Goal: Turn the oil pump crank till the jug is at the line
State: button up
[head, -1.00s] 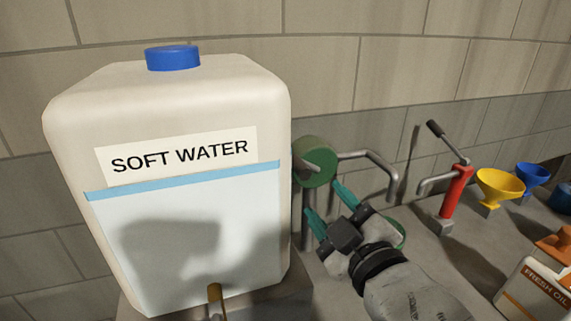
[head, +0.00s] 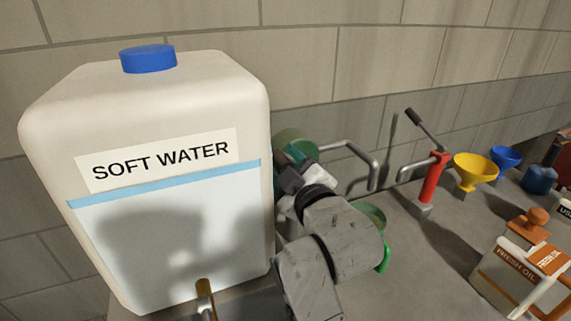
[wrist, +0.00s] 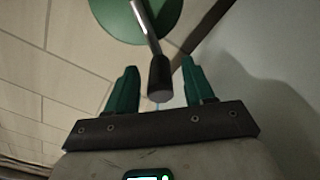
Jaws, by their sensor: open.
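The oil pump is a green round drum (head: 296,141) on the wall behind the SOFT WATER tank, with a grey bent spout pipe (head: 352,152). Its crank shows in the wrist view as a metal arm (wrist: 146,25) on the green disc, ending in a dark knob (wrist: 160,78). My gripper (wrist: 157,88) is open, with its teal fingers on either side of the knob. I cannot tell whether they touch it. A green jug (head: 382,258) stands below the spout, mostly hidden by my arm. Its line and oil level are not visible.
The large SOFT WATER tank (head: 170,162) stands close on the left. A red hand pump (head: 432,178), yellow funnel (head: 476,168), blue funnel (head: 505,158) and FRESH OIL container (head: 515,280) stand to the right. Bare bench lies between the jug and that container.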

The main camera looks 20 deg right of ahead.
jog(key=shift+c, duration=0.4)
grip_shut()
